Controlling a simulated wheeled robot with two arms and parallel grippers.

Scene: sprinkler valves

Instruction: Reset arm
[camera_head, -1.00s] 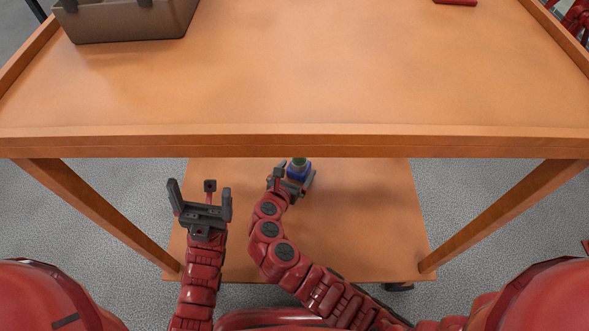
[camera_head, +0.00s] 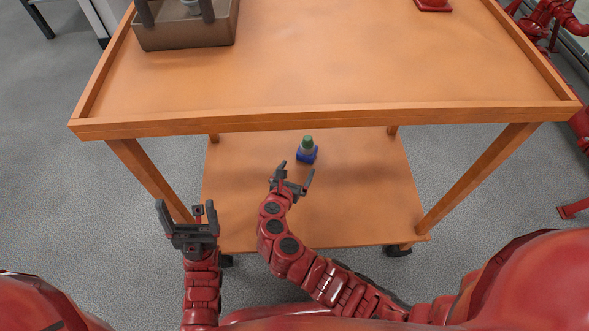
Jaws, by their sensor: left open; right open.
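My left gripper (camera_head: 187,215) is open and empty, in front of the left front corner of the cart's lower shelf. My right gripper (camera_head: 293,178) is open and empty over the lower shelf (camera_head: 350,205). Just beyond its fingertips a small blue item with a green top (camera_head: 307,151) stands upright on that shelf, apart from the gripper. My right forearm comes in from the lower right and bends up to the gripper.
The orange cart's upper top (camera_head: 350,70) has a raised rim and overhangs the lower shelf. A brown bin (camera_head: 185,35) holding grey parts stands at its back left, and a red item (camera_head: 433,5) lies at its back right. Red pipes (camera_head: 545,25) stand at the right. Grey floor is clear at left.

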